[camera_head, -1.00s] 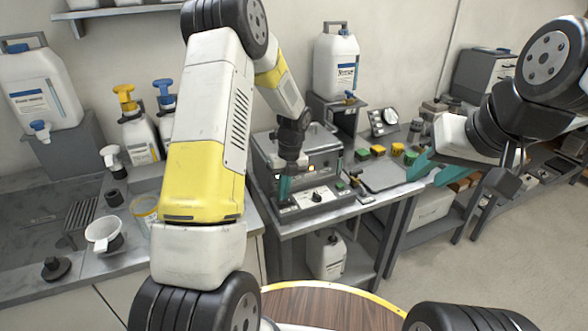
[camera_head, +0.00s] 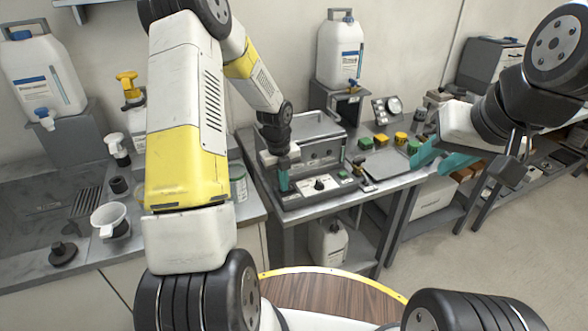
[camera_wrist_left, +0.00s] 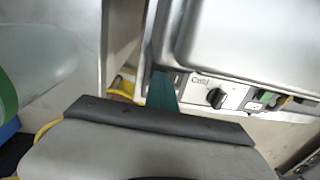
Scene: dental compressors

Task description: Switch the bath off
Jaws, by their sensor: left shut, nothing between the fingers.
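The bath (camera_head: 318,150) is a grey metal box with a lid on the bench, with a pale control panel (camera_head: 332,186) along its lower front. The panel carries a dark knob (camera_head: 319,184), also seen in the wrist view (camera_wrist_left: 217,97), and a small green part (camera_wrist_left: 265,97) to its right. My left gripper (camera_head: 283,182) is shut and empty, its teal fingertips pointing down at the panel's left end. In the wrist view they (camera_wrist_left: 165,92) cover that end, so what lies under them is hidden and contact is unclear. My right gripper (camera_head: 440,158) is open and empty, right of the bath.
A white canister (camera_head: 340,50) stands on a raised stand behind the bath. Yellow and green blocks (camera_head: 381,140) lie to its right beside a flat grey plate (camera_head: 385,165). A sink area with a white funnel cup (camera_head: 110,219) is at left. A round wooden top (camera_head: 330,292) is in front.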

